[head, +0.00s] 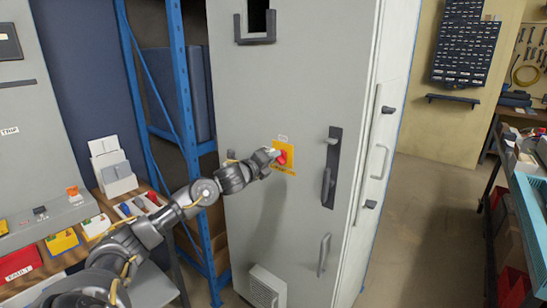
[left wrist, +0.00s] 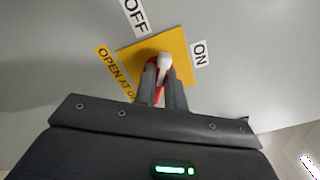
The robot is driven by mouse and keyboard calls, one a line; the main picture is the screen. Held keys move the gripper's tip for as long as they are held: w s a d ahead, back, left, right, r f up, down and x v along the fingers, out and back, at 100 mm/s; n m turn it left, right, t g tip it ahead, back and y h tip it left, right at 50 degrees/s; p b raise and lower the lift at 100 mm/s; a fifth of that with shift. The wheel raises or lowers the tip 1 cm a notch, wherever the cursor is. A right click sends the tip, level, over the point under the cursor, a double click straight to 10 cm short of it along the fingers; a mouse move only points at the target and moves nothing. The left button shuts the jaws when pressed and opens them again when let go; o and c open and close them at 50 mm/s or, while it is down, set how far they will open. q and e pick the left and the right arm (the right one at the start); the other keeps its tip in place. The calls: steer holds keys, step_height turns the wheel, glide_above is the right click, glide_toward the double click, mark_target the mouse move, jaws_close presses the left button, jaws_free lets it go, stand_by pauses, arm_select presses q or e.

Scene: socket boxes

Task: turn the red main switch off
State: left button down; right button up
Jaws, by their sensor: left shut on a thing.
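The red main switch (head: 282,157) sits on a yellow plate (head: 289,165) on the front of the tall grey cabinet (head: 245,90). My left gripper (head: 274,154) is at the switch. In the left wrist view the two fingers (left wrist: 163,88) are shut on the handle, whose white-marked end (left wrist: 164,66) shows between their tips with red beside it. The OFF label (left wrist: 135,14) is above and to the left of the handle, and the ON label (left wrist: 199,53) is to its right. The handle's end points roughly upward in that view. The fingers hide part of the switch. My right gripper is out of view.
A black door handle (head: 329,170) is on the cabinet right of the switch. A vented box (head: 268,287) is low on its front. A blue rack (head: 180,80) stands to the left. A workbench (head: 524,200) is at the far right, with clear floor before it.

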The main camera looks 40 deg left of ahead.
arm_select(q)
steer(key=shift+a+f+n+p, duration=0.1)
steer(key=shift+n+p, duration=1)
steer(key=shift+n, duration=2.1)
steer(key=c, duration=1.5)
jaws_free()
steer(key=shift+f, duration=0.1)
steer(key=shift+o, duration=0.2)
